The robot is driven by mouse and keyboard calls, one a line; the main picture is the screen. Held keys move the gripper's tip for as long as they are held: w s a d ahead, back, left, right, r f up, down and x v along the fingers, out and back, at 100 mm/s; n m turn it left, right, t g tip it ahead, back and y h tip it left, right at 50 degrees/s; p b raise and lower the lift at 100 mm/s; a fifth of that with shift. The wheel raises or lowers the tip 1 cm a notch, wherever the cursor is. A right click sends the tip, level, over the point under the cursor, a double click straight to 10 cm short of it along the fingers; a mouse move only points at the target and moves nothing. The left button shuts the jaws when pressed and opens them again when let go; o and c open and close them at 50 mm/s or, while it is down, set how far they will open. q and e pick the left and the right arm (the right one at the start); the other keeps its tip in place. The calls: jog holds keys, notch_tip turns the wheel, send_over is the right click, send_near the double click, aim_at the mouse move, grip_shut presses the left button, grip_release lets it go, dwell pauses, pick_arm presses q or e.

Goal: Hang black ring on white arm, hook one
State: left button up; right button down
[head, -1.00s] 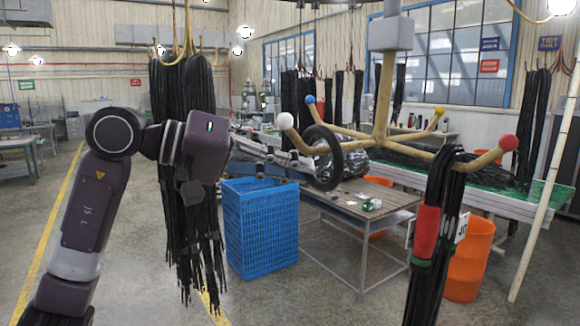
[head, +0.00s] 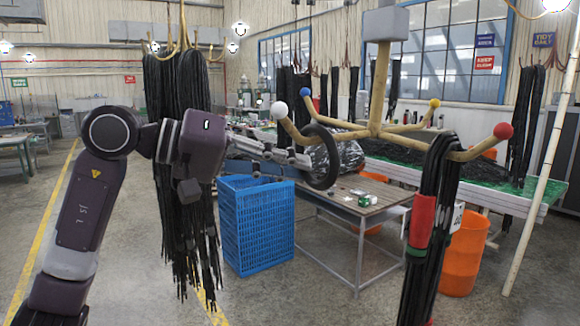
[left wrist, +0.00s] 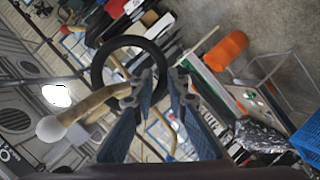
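The rack's white arm (head: 299,136) is a yellowish, bent arm with a white ball (head: 277,110) at its tip. The black ring (head: 334,165) stands on edge around this arm, with the arm through its upper part. My left gripper (head: 306,164) is shut on the ring's near rim. In the left wrist view, the ring's rim (left wrist: 101,60) runs between the fingertips (left wrist: 163,82), and the white ball (left wrist: 49,129) lies to the left. The finger contact is partly hidden. My right gripper is not in view.
A black hose bundle with red and green bands (head: 424,222) hangs on the red-tipped arm. Another hose bundle (head: 182,130) hangs behind my left arm. A blue crate (head: 255,230), a metal table (head: 340,207) and an orange bin (head: 464,258) stand beyond the rack.

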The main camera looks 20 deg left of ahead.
pick_arm(q)
jog(key=o, duration=0.4)
jog(key=shift+c, duration=0.2)
